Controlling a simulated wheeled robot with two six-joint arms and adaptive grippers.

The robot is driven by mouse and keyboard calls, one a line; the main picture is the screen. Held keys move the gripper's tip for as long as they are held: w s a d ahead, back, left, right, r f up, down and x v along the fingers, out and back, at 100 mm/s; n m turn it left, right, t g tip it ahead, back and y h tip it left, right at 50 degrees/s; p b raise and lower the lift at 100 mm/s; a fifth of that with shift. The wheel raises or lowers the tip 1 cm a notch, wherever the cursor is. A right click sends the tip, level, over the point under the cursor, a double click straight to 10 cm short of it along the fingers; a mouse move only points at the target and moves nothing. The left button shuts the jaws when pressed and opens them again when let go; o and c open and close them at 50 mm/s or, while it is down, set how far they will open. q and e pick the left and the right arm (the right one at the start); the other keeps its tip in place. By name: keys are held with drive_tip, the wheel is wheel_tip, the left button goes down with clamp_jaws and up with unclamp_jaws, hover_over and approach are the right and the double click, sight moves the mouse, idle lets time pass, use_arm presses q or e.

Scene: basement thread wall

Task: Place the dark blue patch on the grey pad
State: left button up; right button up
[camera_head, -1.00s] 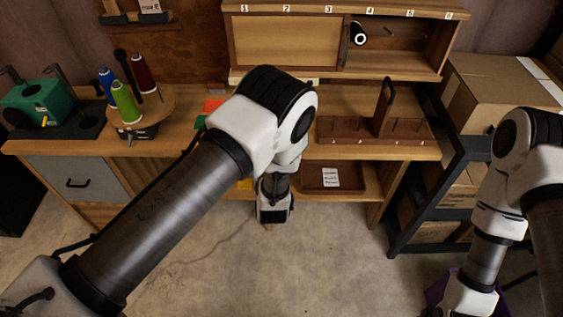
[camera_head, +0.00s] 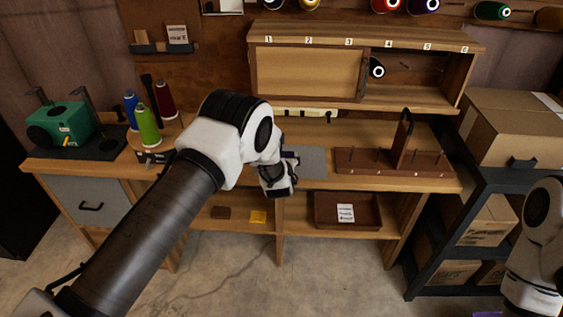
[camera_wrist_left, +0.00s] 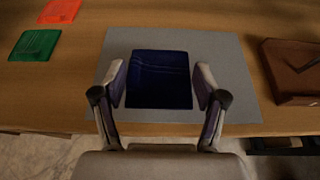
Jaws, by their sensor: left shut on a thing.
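The dark blue patch (camera_wrist_left: 160,82) is a flat, roughly square piece between the two fingers of my left gripper (camera_wrist_left: 161,86) in the left wrist view. The gripper is shut on it. The patch appears over the grey pad (camera_wrist_left: 237,62), with pad showing around it on the far side and both sides; I cannot tell whether it touches the pad. In the head view the grey pad (camera_head: 312,163) lies on the bench, partly hidden by my left gripper (camera_head: 287,164) at its left end. My right gripper is out of view.
An orange patch (camera_wrist_left: 60,11) and a green patch (camera_wrist_left: 35,45) lie left of the pad. A brown wooden rack (camera_head: 390,162) stands right of it. Thread cones (camera_head: 148,127) and a green machine (camera_head: 60,124) are at the left. A cubby shelf (camera_head: 305,75) rises behind.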

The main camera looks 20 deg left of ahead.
use_arm(q)
drive_tip(key=f, duration=0.2)
drive_tip(key=w+a+f+p, duration=0.1)
drive_tip(key=shift+f, duration=0.45)
drive_tip(key=o, duration=0.7)
